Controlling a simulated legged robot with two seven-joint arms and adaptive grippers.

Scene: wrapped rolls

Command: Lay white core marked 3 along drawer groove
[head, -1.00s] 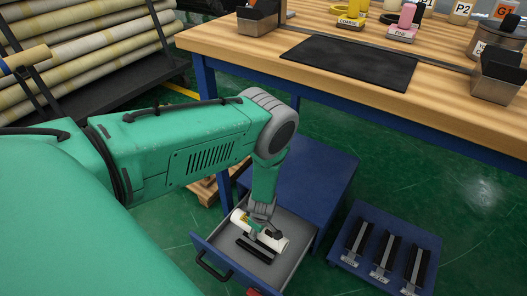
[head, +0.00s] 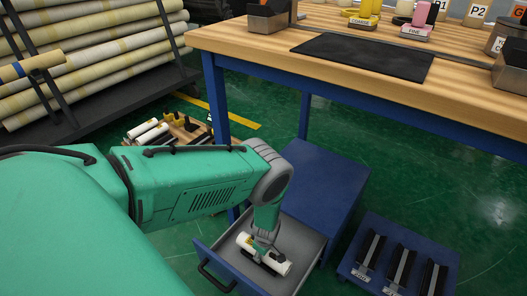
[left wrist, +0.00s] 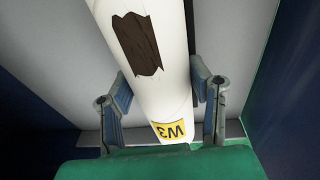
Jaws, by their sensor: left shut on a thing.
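My left gripper (head: 264,250) points down into the open drawer (head: 309,240) and is shut on a white core (head: 276,264). In the left wrist view the core (left wrist: 165,85) runs lengthwise between the two fingers (left wrist: 160,95). It has a brown torn patch and a yellow label (left wrist: 170,131) that reads W3 upside down. In the head view the core lies along the same slant as a dark strip (head: 249,256) on the drawer floor, very close to it. The core and gripper hide most of the groove. I cannot tell whether the core touches it.
A blue cabinet (head: 325,180) stands behind the drawer. A blue rack with black holders (head: 401,268) is on the floor at right. A wooden pallet with white rolls (head: 165,133) is behind my arm. A workbench (head: 450,90) with a black mat (head: 362,57) stands beyond.

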